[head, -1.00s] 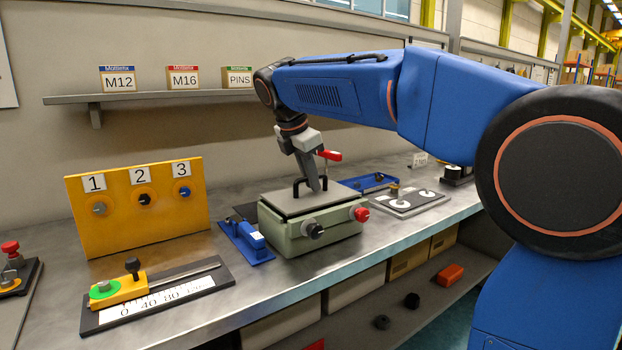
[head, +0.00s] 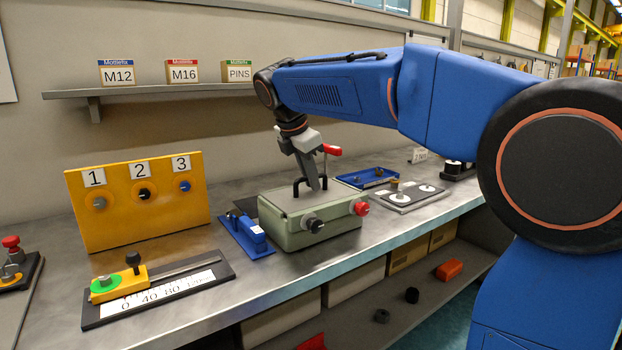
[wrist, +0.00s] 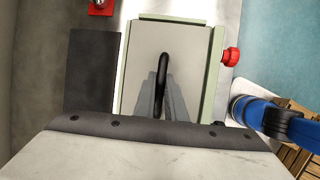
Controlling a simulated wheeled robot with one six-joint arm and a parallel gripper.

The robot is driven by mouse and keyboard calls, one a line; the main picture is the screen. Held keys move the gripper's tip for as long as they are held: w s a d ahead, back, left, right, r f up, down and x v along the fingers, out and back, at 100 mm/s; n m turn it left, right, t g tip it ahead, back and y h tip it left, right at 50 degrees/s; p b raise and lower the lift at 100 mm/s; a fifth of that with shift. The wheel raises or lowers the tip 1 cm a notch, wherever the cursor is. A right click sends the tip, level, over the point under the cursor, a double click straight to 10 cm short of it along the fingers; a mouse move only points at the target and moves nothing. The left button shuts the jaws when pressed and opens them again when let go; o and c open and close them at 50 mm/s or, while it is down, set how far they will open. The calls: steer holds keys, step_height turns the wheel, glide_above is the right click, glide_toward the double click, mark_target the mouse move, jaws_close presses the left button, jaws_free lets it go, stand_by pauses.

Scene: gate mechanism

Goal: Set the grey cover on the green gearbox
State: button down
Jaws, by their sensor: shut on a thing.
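The green gearbox (head: 325,236) stands on the bench, with a black knob and a red knob on its front. The flat grey cover (wrist: 190,65) lies over the gearbox top, with green rim showing around it in the wrist view. It looks level and seated within the rim in the head view, though its near end is hidden. My gripper (head: 316,187) is above the cover, shut on its black handle (wrist: 163,60). The two fingers (wrist: 163,92) stand on either side of the handle.
A blue fixture (head: 246,236) stands close to the gearbox's left. A dark plate (wrist: 92,70) lies beside it in the wrist view. A blue tray (head: 367,178) and a grey plate with white discs (head: 411,198) are to the right. A yellow numbered panel (head: 125,220) stands at left.

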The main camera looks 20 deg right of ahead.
steer(key=shift+f, duration=0.1)
stand_by(0.3)
steer(key=c, duration=1.7)
jaws_free()
steer(key=shift+c, duration=0.2)
steer(key=shift+r, duration=3.45)
